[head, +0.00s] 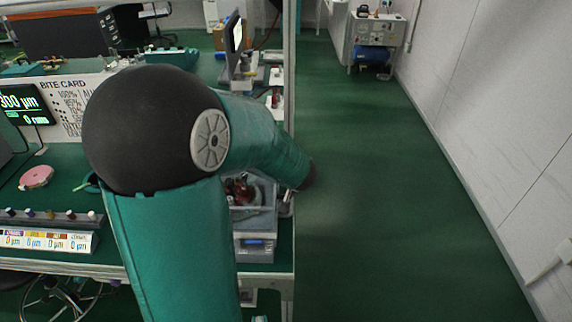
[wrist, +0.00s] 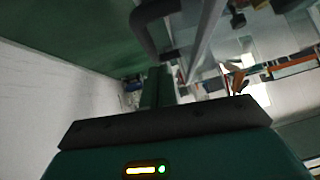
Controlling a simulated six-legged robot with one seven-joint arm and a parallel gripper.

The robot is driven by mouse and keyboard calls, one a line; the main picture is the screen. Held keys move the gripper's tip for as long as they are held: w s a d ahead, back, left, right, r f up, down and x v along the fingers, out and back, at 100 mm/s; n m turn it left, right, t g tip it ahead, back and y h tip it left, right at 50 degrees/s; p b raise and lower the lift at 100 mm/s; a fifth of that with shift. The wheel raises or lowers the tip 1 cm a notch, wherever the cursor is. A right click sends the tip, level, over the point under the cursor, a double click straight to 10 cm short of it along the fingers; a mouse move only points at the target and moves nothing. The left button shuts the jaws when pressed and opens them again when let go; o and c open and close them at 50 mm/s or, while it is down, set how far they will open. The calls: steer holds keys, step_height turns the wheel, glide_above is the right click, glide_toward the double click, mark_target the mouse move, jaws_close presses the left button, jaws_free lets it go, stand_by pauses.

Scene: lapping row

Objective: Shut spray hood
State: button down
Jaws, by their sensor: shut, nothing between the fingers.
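The spray hood appears to be the clear grey-framed box (head: 254,222) at the bench's right edge in the head view, partly behind my arm. Reddish-brown items show inside it, and a small blue display is on its front. In the wrist view a grey frame with a dark curved handle (wrist: 153,28) rises close above my gripper, probably part of this hood; I cannot tell its angle. My gripper (wrist: 158,80) is shut and empty, just below that handle in the picture. I cannot tell whether they touch. In the head view my arm hides the gripper.
The green bench holds a pink disc (head: 36,177), a row of small bottles (head: 50,216) and a monitor (head: 236,42). A clear green aisle (head: 365,190) runs along the bench's right side to a white wall (head: 490,110). A cart (head: 377,35) stands at its far end.

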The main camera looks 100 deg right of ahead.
steer(key=shift+s+a+f+t, duration=0.15)
steer(key=shift+s+f, duration=0.1)
steer(key=shift+f, duration=0.35)
steer(key=shift+s+d+f+t, duration=0.1)
steer(key=shift+s+f+t, duration=0.1)
steer(key=shift+f, duration=0.4)
steer(key=shift+s+a+f, duration=0.1)
steer(key=shift+a+f, duration=0.1)
steer(key=shift+f, duration=0.35)
steer(key=shift+a, duration=0.1)
steer(key=v, duration=1.4)
steer(key=shift+d+r, duration=0.25)
steer(key=shift+r, duration=0.05)
